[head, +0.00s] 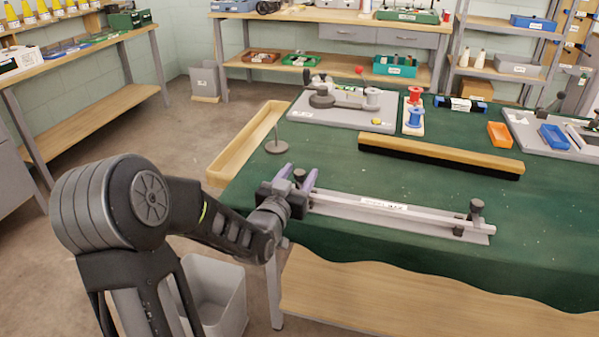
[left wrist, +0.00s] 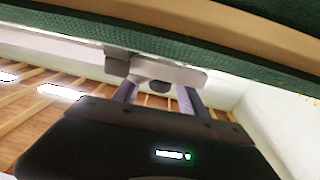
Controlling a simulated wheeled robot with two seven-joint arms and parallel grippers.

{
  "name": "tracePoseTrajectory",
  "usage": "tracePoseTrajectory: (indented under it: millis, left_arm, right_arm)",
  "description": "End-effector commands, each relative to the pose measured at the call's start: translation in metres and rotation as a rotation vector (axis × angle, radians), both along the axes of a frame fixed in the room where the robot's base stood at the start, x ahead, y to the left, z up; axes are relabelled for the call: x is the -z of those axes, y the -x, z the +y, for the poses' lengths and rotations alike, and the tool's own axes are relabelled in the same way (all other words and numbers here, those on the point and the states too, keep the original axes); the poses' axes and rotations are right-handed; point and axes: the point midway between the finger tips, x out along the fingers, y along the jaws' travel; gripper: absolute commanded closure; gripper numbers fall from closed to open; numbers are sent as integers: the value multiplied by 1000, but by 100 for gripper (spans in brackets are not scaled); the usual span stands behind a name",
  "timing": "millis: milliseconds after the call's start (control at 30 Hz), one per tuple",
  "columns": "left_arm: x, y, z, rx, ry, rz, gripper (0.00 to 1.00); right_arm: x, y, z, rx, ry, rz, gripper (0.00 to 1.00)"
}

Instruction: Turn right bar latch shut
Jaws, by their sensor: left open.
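A long grey bar (head: 365,204) lies on a flat grey base (head: 350,214) near the front edge of the green table. A white label is on its middle. The right latch (head: 476,209), a dark knob on a post, stands at the bar's right end; its exact turn is too small to tell. My left gripper (head: 297,173) is open at the bar's left end, with its fingers on either side of the dark left knob (head: 299,174). In the left wrist view, the open fingers (left wrist: 158,94) reach toward a grey part; contact is unclear. My right gripper is out of view.
A wooden brush-like beam (head: 440,155) lies behind the bar. A small round grey weight-like piece (head: 276,146) stands at the table's left edge. Red and blue spools (head: 415,117) stand farther back. The cloth right of the bar (head: 550,230) is clear.

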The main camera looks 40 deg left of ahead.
Motion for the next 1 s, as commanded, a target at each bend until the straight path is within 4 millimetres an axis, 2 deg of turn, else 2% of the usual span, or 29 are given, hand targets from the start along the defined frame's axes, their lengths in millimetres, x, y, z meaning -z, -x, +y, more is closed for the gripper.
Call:
tracePoseTrajectory:
  millis: [333, 900, 1000]
  left_arm:
    - [0, -4, 1, 0, 1, 1, 51]
    - [0, -4, 1, 0, 1, 1, 97]
    - [0, -4, 1, 0, 1, 1, 100]
  right_arm:
    - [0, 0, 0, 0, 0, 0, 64]
    - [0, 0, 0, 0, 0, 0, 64]
    - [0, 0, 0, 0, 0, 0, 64]
